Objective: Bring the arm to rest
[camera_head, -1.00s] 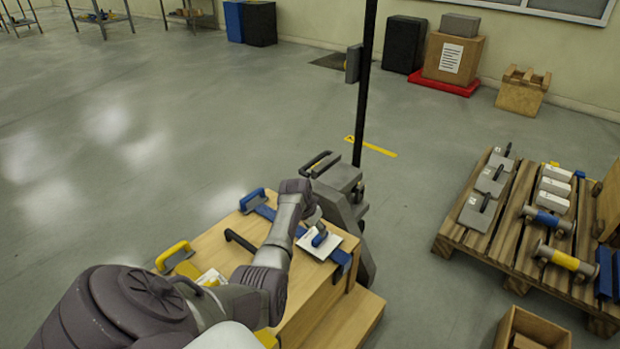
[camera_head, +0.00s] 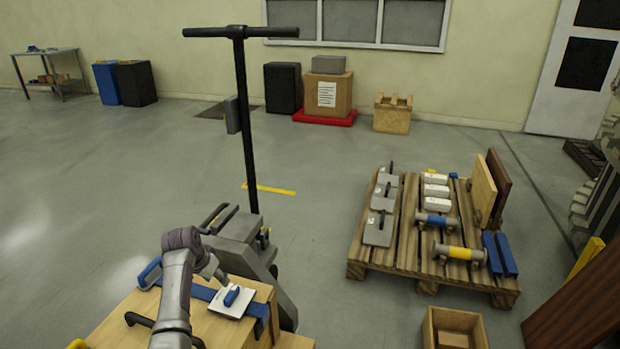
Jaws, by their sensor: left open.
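My left arm comes in from the bottom left and bends over a wooden box (camera_head: 130,318). My left gripper (camera_head: 215,272) is small and partly hidden behind the arm's wrist. It is open, just above and beside a white plate with a blue handle (camera_head: 232,301). The plate lies on a blue strap (camera_head: 200,292) across the box top, and the gripper looks apart from it. My right gripper is not in view.
A grey hand truck with a black pole (camera_head: 245,140) stands right behind the box. A pallet (camera_head: 400,262) with grey plates, white blocks and rollers is at the right. A small open wooden crate (camera_head: 455,325) is at the bottom. Open floor lies at the left.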

